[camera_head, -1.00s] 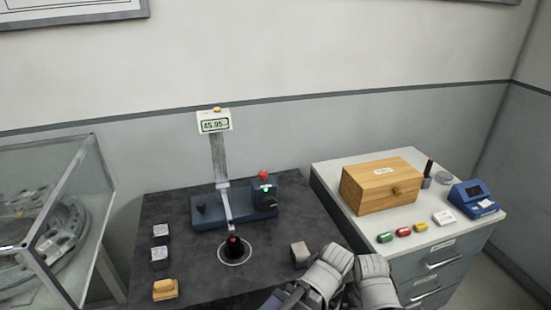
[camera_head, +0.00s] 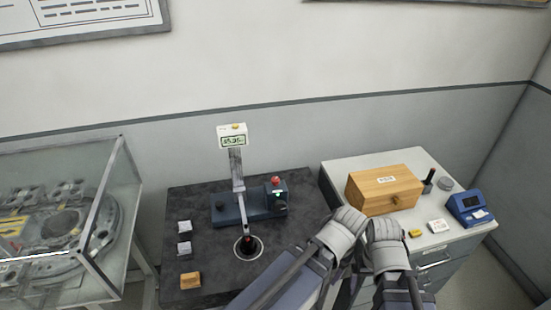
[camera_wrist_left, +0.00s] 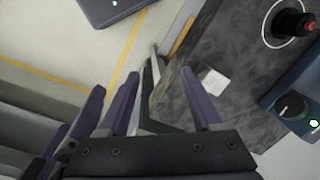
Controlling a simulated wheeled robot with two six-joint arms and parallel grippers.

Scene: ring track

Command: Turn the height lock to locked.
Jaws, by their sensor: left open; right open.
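The height gauge stands on the dark table, with a blue base (camera_head: 250,208), an upright column and a display (camera_head: 232,140).
A red-topped black part (camera_wrist_left: 297,22) sits in a ring on the dark table (camera_head: 205,225). Small blocks (camera_head: 185,248) lie at the table's left. A wooden box (camera_head: 384,190) and blue device (camera_head: 470,207) stand on the cabinet. A glass case (camera_head: 70,165) is at left.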

